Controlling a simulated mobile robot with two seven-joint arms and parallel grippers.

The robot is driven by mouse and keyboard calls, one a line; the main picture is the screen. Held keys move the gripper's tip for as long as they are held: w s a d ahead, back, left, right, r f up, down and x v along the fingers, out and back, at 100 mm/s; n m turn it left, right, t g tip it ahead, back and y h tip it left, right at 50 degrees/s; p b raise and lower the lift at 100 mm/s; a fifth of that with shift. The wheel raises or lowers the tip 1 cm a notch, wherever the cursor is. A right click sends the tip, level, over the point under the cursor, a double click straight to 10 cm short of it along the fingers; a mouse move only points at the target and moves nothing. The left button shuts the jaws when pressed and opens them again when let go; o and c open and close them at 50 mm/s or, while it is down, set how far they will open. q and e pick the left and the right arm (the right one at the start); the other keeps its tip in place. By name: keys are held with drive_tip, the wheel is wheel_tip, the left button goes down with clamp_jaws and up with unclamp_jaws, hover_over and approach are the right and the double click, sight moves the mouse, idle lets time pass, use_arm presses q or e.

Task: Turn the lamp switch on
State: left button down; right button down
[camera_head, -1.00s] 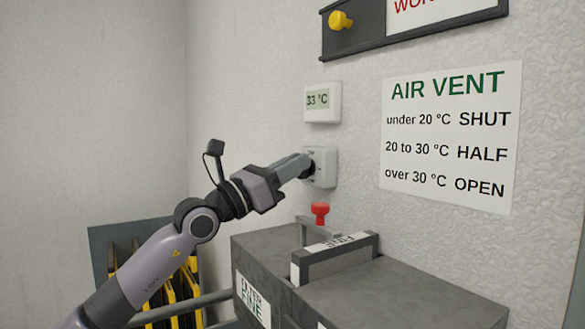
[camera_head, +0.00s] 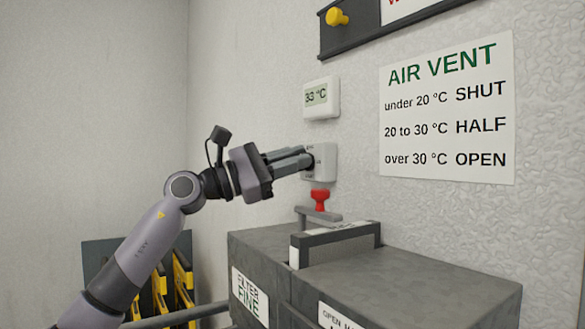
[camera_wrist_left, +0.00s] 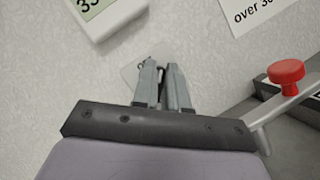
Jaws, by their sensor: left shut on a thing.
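The switch is a small white wall box (camera_head: 325,163) below the thermostat, with a dark knob on its front face. My left gripper (camera_head: 309,161) points at it from the left, with its fingers at the box's face. The fingers are shut on the knob and hide most of it, so its setting cannot be read. In the left wrist view the gripper fingers (camera_wrist_left: 163,75) are close together in front of the switch box (camera_wrist_left: 131,70), whose pale edge shows beside them. My right gripper is not in view.
A thermostat (camera_head: 321,98) reading 33 °C hangs above the switch. A red knob (camera_head: 319,198) on a metal lever stands just below, over a grey filter box (camera_head: 400,285). An air vent sign (camera_head: 447,110) is to the right. The wall left of the arm is clear.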

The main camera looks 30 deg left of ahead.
use_arm(q)
drive_tip(key=m+g+p, duration=0.1)
drive_tip(key=m+g, duration=0.1)
drive_tip(key=m, duration=0.2)
drive_tip(key=m+g+p, duration=0.1)
drive_tip(key=m, duration=0.4)
drive_tip(key=shift+f+g+p, duration=0.15)
drive_tip(key=shift+g+p, duration=0.2)
drive_tip(key=shift+g, duration=0.05)
drive_tip(key=shift+f+m, duration=0.1)
drive_tip(key=shift+m, duration=0.6)
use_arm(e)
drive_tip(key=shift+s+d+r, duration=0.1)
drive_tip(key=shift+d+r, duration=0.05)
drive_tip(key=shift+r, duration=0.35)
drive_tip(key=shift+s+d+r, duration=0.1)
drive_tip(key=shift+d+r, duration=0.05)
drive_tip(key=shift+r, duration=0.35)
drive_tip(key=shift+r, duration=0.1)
use_arm(q)
drive_tip(key=c, duration=1.2)
unclamp_jaws()
drive_tip(key=shift+o, duration=0.2)
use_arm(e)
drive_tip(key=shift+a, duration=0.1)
use_arm(q)
drive_tip(key=shift+s, duration=0.1)
